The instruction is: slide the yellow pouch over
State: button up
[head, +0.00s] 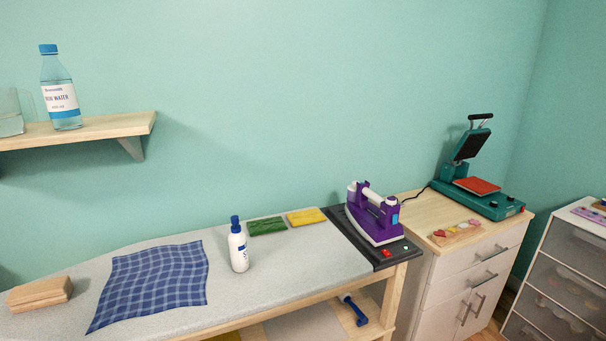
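The yellow pouch (306,217) lies flat near the back edge of the grey padded ironing table (290,262), towards its right end. A green pouch (267,226) lies just to its left, with a small gap between them. To its right is the dark tray under the purple iron. My gripper does not show in the head view.
A white bottle with a blue cap (239,249) stands in front of the green pouch. A purple iron (375,215) rests on a dark tray (336,212). A blue checked cloth (155,280) and a wooden block (39,294) lie to the left.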

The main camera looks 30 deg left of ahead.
aim_at(313, 215)
jog(key=u, duration=0.4)
jog(key=i, duration=1.05)
jog(key=u, duration=1)
jog(key=i, duration=0.5)
jog(key=u, duration=0.25)
jog(key=k, duration=0.9)
jog(key=u, duration=0.2)
jog(key=i, duration=0.9)
jog(key=z, duration=0.1)
